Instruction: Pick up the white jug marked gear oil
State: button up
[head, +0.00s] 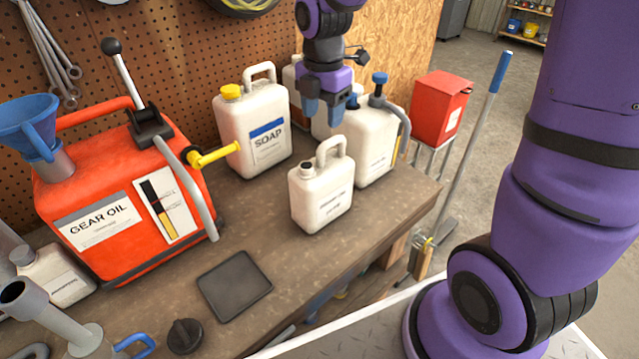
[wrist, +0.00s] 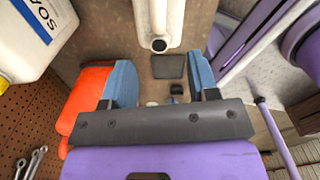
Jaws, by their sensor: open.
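My gripper (head: 332,112) is open and empty, pointing down above the back of the bench. It also shows in the wrist view (wrist: 160,85). A small white jug (head: 322,200) with a looped handle and dark open mouth stands upright in front of and below it. Its label is too small to read. This jug's handle and mouth (wrist: 159,28) seem to be what shows beyond the fingers in the wrist view. The words GEAR OIL read clearly only on a red can (head: 125,215) at left. Another small white jug (head: 58,275) stands at far left, its label unreadable.
A white SOAP jug (head: 255,125) with yellow cap stands left of my gripper. A white jug with a blue-topped pump (head: 372,145) stands close at right, partly behind it. A dark flat tray (head: 234,286) and black cap (head: 185,335) lie near the front edge.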

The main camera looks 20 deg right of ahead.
aim_at(321, 146)
jog(key=shift+w+f, duration=0.15)
jog(key=shift+f, duration=0.25)
jog(key=shift+a+f, duration=0.15)
jog(key=shift+f, duration=5)
grip_shut()
